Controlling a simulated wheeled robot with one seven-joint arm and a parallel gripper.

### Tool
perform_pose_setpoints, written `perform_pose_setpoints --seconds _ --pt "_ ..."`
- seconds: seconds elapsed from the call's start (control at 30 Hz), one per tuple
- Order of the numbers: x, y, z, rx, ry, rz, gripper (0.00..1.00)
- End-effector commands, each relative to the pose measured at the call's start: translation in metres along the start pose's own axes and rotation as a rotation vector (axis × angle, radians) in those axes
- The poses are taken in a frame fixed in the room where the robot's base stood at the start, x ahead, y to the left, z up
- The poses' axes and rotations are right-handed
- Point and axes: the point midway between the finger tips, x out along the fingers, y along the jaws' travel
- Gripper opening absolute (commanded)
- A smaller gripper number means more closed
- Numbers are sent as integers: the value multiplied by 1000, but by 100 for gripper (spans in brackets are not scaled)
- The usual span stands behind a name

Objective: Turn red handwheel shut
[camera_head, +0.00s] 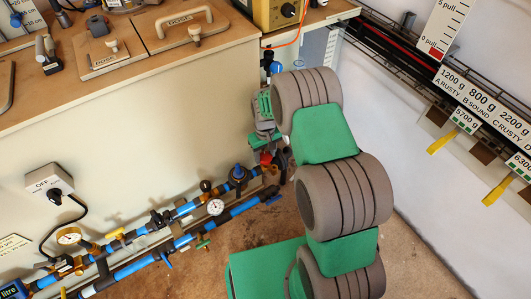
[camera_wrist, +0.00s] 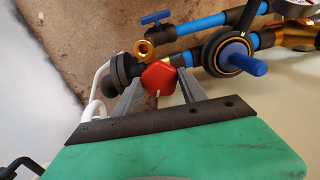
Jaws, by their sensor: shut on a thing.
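The red handwheel (camera_wrist: 159,77) sits on the pipework in the middle of the wrist view, between the two fingers of my gripper (camera_wrist: 160,88). The fingers are shut on it, one on each side. In the head view a small part of the red handwheel (camera_head: 266,159) shows at the right end of the pipes; my gripper (camera_head: 275,158) is there, mostly hidden behind my arm. A brass fitting (camera_wrist: 144,49) and a black round part (camera_wrist: 120,70) are close to the handwheel.
Blue pipes (camera_head: 190,209) with gauges and valves run along the cabinet front. A blue-handled black valve (camera_wrist: 234,54) and a blue tap (camera_wrist: 155,18) stand close to my gripper. The wooden worktop (camera_head: 110,60) is above. Brown floor (camera_head: 250,232) lies below.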

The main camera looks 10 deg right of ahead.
Motion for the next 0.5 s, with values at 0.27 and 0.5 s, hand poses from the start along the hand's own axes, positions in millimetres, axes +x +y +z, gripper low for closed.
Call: perform_pose_setpoints --seconds 0.27,0.5 --pt "-3 0 -3 259 8 0 8" --pt "-3 0 -3 488 9 -1 8"
